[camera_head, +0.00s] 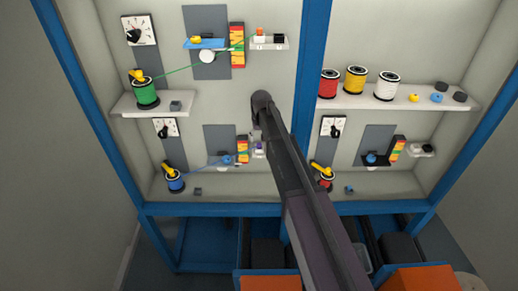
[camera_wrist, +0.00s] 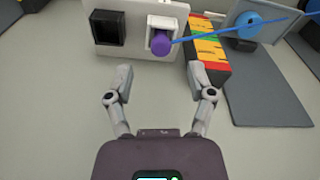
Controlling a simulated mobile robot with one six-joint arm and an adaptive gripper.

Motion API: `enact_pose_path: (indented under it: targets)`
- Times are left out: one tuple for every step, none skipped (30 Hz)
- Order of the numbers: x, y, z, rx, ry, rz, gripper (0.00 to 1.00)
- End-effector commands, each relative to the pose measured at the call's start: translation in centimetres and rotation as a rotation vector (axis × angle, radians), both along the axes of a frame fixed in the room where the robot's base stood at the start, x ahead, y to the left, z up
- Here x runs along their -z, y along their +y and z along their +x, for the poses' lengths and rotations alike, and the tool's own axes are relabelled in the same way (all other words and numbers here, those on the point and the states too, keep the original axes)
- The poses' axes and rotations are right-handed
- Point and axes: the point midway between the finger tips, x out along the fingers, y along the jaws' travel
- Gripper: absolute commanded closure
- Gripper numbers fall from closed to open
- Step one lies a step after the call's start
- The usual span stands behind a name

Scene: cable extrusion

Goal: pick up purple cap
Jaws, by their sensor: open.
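The purple cap (camera_wrist: 161,43) sits at the front of a white socket on a pale block (camera_wrist: 125,22) in the wrist view, near the top middle. It is tiny in the head view (camera_head: 257,147), just left of my arm. A blue cable (camera_wrist: 235,29) runs from the right up to the cap. My gripper (camera_wrist: 163,88) is open and empty, its two fingers apart on the near side of the cap, which lies ahead of the gap between them. My fingers cannot be made out in the head view.
A black square socket (camera_wrist: 108,27) is left of the cap. A red, yellow and green striped block (camera_wrist: 205,55) stands close to my right finger. A grey plate with a blue round part (camera_wrist: 262,25) is further right. Shelves with spools (camera_head: 355,80) are at upper right.

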Motion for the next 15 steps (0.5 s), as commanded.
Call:
enact_pose_path:
  targets:
    - [0.8,0.0,0.0,0.0,0.0,0.0,0.3]
    - [1.0,0.1,0.0,0.0,0.0,0.0,0.3]
    - [1.3,0.1,0.0,0.0,0.0,0.0,0.3]
    - [1.6,0.1,0.1,0.0,0.0,0.0,0.3]
    - [1.8,0.1,0.1,0.0,0.0,0.0,0.3]
    - [2.1,0.1,0.1,0.0,0.0,0.0,0.3]
    - [2.4,0.1,0.1,0.0,0.0,0.0,0.3]
    - [2.6,0.2,0.1,0.0,0.0,0.0,0.3]
    - [2.9,0.3,0.1,-0.001,0.0,0.0,0.3]
    - [3.1,0.3,0.2,-0.001,0.0,0.0,0.3]
    - [3.3,0.3,0.2,-0.002,0.0,0.0,0.3]
    - [3.6,0.3,0.2,-0.002,0.0,0.0,0.3]
    - [3.7,0.3,0.2,-0.001,0.0,0.0,0.3]
    - [3.8,0.3,0.3,-0.001,0.0,0.0,0.3]
    - [4.0,0.3,0.3,-0.001,0.0,0.0,0.3]
